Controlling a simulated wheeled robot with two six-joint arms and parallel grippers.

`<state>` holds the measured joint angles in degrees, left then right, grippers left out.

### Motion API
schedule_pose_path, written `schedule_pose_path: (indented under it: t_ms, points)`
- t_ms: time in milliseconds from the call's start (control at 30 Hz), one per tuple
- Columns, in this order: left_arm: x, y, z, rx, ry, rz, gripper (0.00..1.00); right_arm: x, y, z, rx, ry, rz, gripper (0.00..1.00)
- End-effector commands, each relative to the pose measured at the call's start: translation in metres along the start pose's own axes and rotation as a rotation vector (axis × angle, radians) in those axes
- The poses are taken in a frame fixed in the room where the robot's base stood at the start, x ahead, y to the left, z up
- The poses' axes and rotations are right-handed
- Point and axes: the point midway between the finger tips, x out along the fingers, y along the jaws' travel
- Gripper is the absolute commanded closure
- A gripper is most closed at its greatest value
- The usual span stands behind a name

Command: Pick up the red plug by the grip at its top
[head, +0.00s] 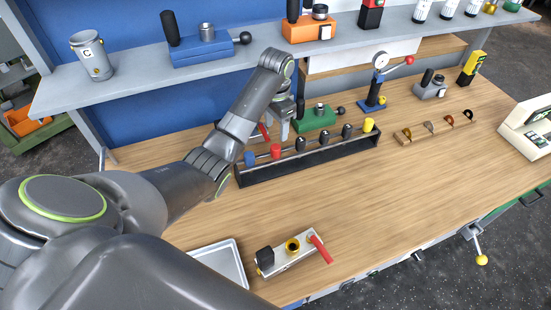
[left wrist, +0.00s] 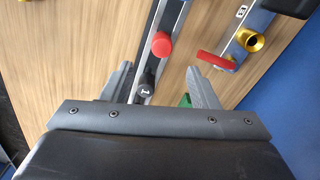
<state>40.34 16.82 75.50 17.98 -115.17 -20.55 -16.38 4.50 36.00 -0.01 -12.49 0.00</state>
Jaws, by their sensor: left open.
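The red plug (head: 276,151) stands in the long black rack (head: 310,160), between the blue plug (head: 249,160) and several black plugs. In the left wrist view the red plug (left wrist: 162,45) shows its round top, with a black plug (left wrist: 148,82) beside it. My left gripper (head: 284,122) hangs over the rack near the red plug. Its jaws (left wrist: 160,72) are open and empty; the black plug lies between the fingers in the picture, and the red plug is slightly ahead of them. My right gripper is out of view.
A fixture with a red handle (left wrist: 215,60) and brass socket (left wrist: 252,42) stands close beside the rack. A green-based fixture (head: 314,119) is behind it. A yellow plug (head: 368,125) ends the row. The wooden table in front is mostly clear, except a fixture (head: 292,252) and a tray (head: 236,270).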

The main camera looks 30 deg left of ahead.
Motion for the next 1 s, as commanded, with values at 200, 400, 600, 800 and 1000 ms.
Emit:
schedule_pose_path:
  t_ms: [200,400,600,800,1000]
  points:
    - [0.030,0.000,0.000,0.000,0.000,0.000,0.46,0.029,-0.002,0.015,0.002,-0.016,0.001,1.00]
    - [0.049,0.000,0.000,-0.001,-0.001,0.001,0.46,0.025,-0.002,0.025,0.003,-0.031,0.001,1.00]
    - [0.070,-0.002,0.001,-0.001,-0.004,0.003,0.46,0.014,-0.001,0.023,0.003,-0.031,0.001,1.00]
    - [0.096,-0.003,0.001,0.001,-0.002,0.000,0.46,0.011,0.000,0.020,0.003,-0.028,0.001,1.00]
    - [0.101,-0.003,0.001,0.001,0.000,-0.001,0.46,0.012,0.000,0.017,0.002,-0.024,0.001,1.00]
